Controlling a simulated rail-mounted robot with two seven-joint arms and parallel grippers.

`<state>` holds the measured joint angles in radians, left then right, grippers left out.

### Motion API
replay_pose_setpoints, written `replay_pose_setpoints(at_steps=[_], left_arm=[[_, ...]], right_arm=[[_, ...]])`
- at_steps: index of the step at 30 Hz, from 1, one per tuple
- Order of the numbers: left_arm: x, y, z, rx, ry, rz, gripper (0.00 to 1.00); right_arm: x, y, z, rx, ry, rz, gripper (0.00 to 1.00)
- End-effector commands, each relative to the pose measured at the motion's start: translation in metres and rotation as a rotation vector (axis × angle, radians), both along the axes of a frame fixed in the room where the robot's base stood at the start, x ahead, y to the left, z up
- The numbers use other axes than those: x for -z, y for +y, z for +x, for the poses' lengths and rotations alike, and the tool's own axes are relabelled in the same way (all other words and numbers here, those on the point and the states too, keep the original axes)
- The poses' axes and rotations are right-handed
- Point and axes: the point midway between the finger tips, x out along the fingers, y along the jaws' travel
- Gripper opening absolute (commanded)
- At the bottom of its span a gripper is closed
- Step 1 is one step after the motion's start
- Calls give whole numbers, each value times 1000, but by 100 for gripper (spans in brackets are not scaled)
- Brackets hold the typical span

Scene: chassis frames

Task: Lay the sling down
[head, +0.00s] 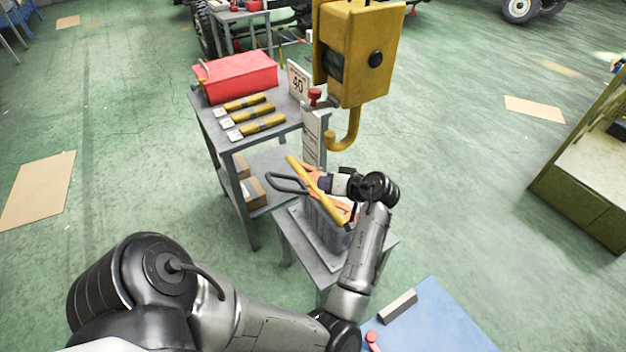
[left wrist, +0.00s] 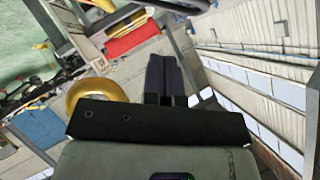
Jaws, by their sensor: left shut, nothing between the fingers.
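Three yellow rolled slings with grey middle bands and white tags lie side by side on the upper grey table (head: 208,135) in the head view; the middle one (head: 270,121) is among them. A long yellow strap-like piece (head: 297,165) lies slantwise over a grey block on a lower stand, with a dark loop (head: 287,182) at its left. My left gripper (head: 323,184) is shut at that yellow piece, pointing left; I cannot tell whether it touches it. In the left wrist view its dark fingers (left wrist: 164,78) are together and empty. My right gripper is not in view.
A yellow hoist block (head: 352,50) with its hook (head: 346,135) hangs just above my left gripper. A red box (head: 238,78) and a sign marked 40 (head: 298,80) stand on the table. A blue surface (head: 440,320) is at the front.

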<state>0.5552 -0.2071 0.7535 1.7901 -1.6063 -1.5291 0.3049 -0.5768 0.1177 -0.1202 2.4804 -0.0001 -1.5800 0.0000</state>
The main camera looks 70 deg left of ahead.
Motion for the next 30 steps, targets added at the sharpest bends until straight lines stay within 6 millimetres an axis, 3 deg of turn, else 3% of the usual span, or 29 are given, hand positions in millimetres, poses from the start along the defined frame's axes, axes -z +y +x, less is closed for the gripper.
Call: replay_pose_setpoints(at_steps=[9, 30], left_arm=[[-14, -22, 16, 0, -2, 1, 0], [-15, -24, 17, -1, -2, 2, 0]], right_arm=[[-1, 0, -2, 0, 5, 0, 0], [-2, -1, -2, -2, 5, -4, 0]])
